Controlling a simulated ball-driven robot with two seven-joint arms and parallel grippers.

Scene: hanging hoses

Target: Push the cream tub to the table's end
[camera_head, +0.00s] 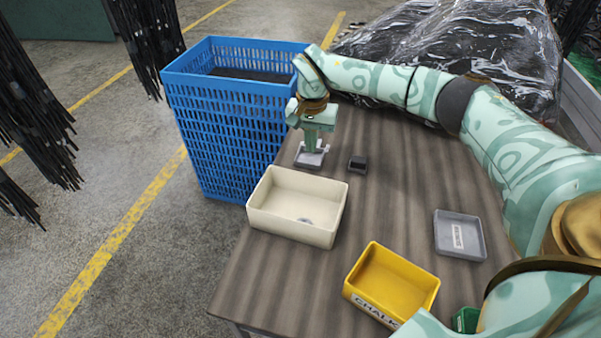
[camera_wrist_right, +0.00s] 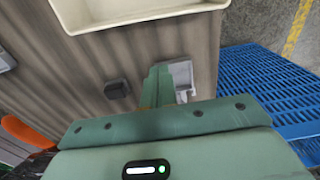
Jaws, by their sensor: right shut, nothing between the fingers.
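The cream tub (camera_head: 290,225) is an open rectangular box standing upright on the table (camera_head: 280,275), by its left edge. Something small and grey shows on its floor. Its wall also shows at the top of the right wrist view (camera_wrist_right: 140,20). My right gripper (camera_head: 311,148) is just beyond the tub's far side, pointing down, shut and empty. In the right wrist view its fingers (camera_wrist_right: 157,82) appear apart from the tub, with bare table between. A small grey dish (camera_head: 309,159) is right by the fingertips; I cannot tell whether they touch. My left gripper is not in view.
A small black block (camera_head: 358,165) lies right of the gripper. A yellow bin marked CHALK (camera_head: 392,280) and a grey tray (camera_head: 459,235) are nearer me on the right. A blue basket (camera_head: 235,130) stands against the table's left side. The table's near left part is clear.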

